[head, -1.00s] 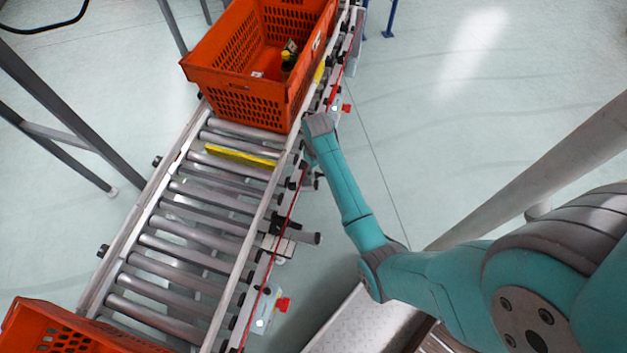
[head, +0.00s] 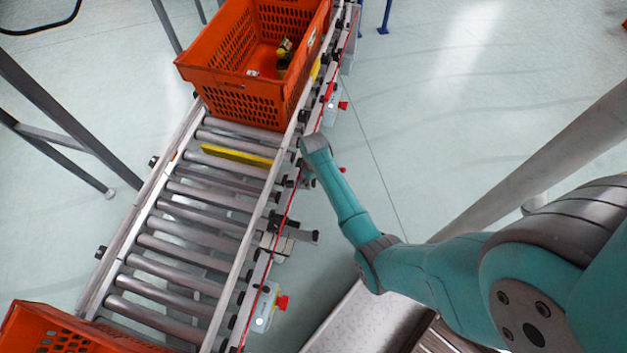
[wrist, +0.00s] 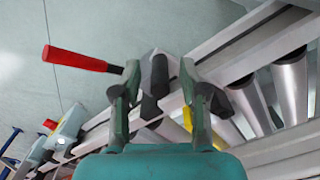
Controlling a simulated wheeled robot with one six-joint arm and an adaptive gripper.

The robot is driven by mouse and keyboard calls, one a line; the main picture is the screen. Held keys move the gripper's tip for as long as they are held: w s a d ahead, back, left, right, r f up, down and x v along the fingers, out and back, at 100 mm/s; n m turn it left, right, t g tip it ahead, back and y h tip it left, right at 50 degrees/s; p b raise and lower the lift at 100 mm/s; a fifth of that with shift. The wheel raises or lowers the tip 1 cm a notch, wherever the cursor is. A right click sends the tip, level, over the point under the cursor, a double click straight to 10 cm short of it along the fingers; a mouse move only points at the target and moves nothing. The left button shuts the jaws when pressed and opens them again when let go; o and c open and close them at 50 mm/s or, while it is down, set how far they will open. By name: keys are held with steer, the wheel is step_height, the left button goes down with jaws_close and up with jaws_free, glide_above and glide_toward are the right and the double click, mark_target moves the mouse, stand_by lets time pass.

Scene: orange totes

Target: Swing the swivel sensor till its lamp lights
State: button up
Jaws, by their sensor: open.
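My gripper (wrist: 160,65) is open beside the conveyor's near rail. In the wrist view a dark block (wrist: 154,82), which looks like part of the swivel sensor, lies between the spread fingers; I cannot tell if they touch it. A red handle (wrist: 80,59) with a dark end sticks out left and runs behind the left finger; its joint is hidden. In the head view only its red tip (head: 342,170) shows beside my wrist, and my arm covers most of this spot.
The roller conveyor (head: 190,222) carries an orange tote (head: 240,98) at the far end and another (head: 50,330) at the near left. A bracket with a dark cylinder (head: 302,236) juts from the rail. Boxes with red knobs (head: 263,307) hang along it.

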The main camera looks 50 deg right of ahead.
jaws_close()
steer(key=shift+s+a+m, duration=0.6)
steer(key=shift+a+m, duration=0.1)
steer(key=shift+m, duration=0.4)
steer(key=shift+s+a, duration=0.3)
steer(key=shift+a, duration=0.2)
jaws_free()
